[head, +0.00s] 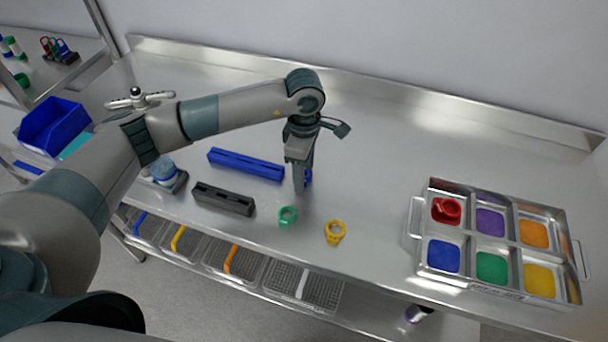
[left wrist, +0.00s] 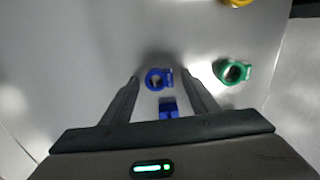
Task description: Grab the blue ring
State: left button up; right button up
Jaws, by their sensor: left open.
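The blue ring (left wrist: 158,79) lies on the steel table in the left wrist view, between and just ahead of the fingertips. In the head view the blue ring (head: 307,177) is mostly hidden behind my left gripper (head: 300,188). My left gripper is open, pointing down over the ring; its two fingers show on either side in the left wrist view (left wrist: 161,80). I cannot tell if a finger touches the ring. My right gripper is not in view.
A green ring (head: 287,216) and a yellow ring (head: 335,232) lie near the front edge. A blue bar (head: 245,164) and black bar (head: 222,199) are left of the gripper. A steel tray (head: 415,215) with coloured compartments, one holding a red ring (head: 446,211), stands right.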

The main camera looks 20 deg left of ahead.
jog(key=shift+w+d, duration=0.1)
pick_arm(q)
jog(key=c, duration=1)
jog(key=shift+c, duration=0.2)
jog(key=shift+r, duration=0.15)
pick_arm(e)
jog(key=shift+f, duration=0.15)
